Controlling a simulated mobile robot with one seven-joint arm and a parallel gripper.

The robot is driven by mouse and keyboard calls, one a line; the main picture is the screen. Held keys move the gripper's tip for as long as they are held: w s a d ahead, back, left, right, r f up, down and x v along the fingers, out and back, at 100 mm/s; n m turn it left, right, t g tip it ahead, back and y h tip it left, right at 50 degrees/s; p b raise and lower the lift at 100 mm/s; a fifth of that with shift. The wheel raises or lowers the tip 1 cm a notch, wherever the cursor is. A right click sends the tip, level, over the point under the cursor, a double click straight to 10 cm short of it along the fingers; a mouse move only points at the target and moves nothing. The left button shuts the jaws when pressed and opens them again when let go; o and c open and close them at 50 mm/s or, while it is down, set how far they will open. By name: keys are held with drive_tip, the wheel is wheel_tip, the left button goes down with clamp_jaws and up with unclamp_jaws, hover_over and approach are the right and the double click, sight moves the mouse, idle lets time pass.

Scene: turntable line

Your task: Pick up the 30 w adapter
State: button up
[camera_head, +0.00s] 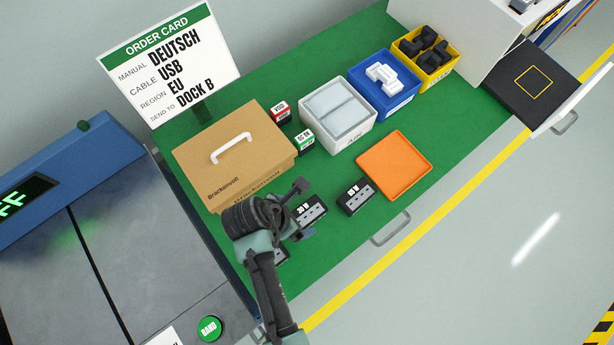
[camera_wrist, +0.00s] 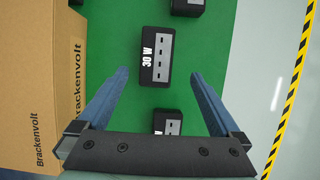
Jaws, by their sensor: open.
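The 30 W adapter (camera_wrist: 162,58) is a black block with a grey socket face and a white "30 W" label. It lies on the green mat, upper middle of the wrist view. In the head view the middle adapter (camera_head: 311,210) is partly hidden by my gripper (camera_head: 303,208). My gripper is open and empty; its two blue fingers in the wrist view (camera_wrist: 158,76) point toward the adapter, one to each side of its lower end. Other adapters lie beyond it (camera_wrist: 187,6) and nearer my gripper (camera_wrist: 168,122), the latter partly hidden by the gripper body.
The Brackenvolt carton (camera_head: 230,150) stands close to my gripper's left in the wrist view. An orange tray (camera_head: 394,166), a white bin (camera_head: 343,142), a blue bin (camera_head: 390,108) and a yellow bin (camera_head: 436,78) stand farther along the green tabletop. Small red and green boxes sit beside the carton.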

sight(305, 214)
drive_tip(key=shift+w+x, duration=0.15)
drive_tip(key=shift+x, duration=1.65)
drive_tip(key=shift+w+x, duration=0.15)
drive_tip(key=shift+x, duration=1.65)
drive_tip(key=shift+a, duration=0.1)
drive_tip(key=shift+f, duration=0.2)
clamp_jaws()
